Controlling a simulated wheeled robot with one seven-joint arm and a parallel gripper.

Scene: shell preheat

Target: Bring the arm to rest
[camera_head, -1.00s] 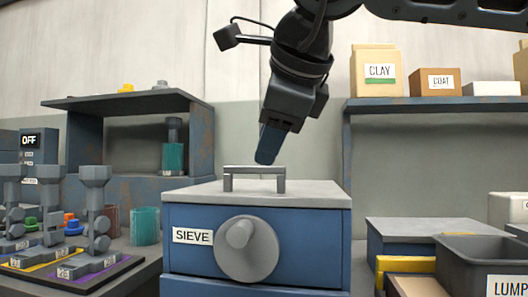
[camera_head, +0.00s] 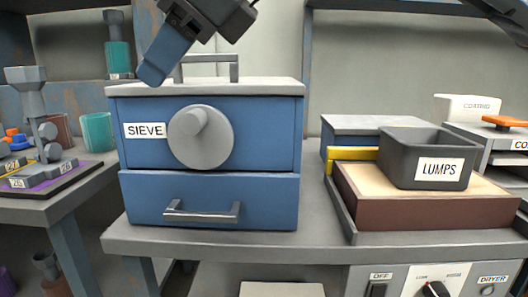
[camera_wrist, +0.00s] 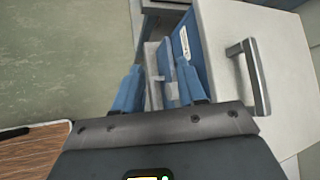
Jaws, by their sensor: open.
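My gripper (camera_head: 152,76) hangs over the left part of the blue box marked SIEVE (camera_head: 265,130), left of the handle (camera_head: 235,68) on its grey lid. In the head view its fingers overlap the lid's front left edge, and I cannot tell how near they are to it. In the wrist view the two blue fingers (camera_wrist: 160,92) stand apart with nothing held between them. The lid handle (camera_wrist: 248,78) shows to their right.
A grey bin marked LUMPS (camera_head: 405,160) stands on a brown tray (camera_head: 430,212) at the right. A dryer panel (camera_head: 440,285) is low at the right.

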